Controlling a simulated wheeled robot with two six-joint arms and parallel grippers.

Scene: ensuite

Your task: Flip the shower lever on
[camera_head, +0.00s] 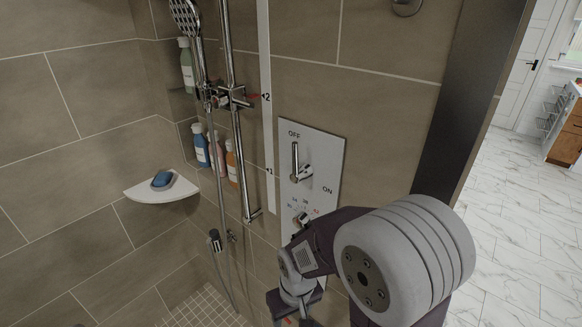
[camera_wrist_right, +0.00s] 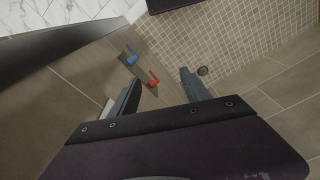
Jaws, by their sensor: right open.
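The shower lever (camera_head: 296,160) is a chrome handle on a pale wall plate (camera_head: 325,157). It points upward, towards the OFF mark, and the ON mark is to its lower right. My right arm comes in from the lower right in the head view, with the wrist below the lever. My right gripper (camera_wrist_right: 160,74) is open and empty in the wrist view, its two fingers apart. It is clear of the lever, which I cannot make out in the wrist view. My left gripper is not in view.
The shower rail (camera_head: 232,110) with hose stands left of the plate. A corner shelf (camera_head: 185,192) holds a blue item (camera_head: 162,180). Several bottles stand in the corner. A dark partition edge (camera_head: 465,100) is at right.

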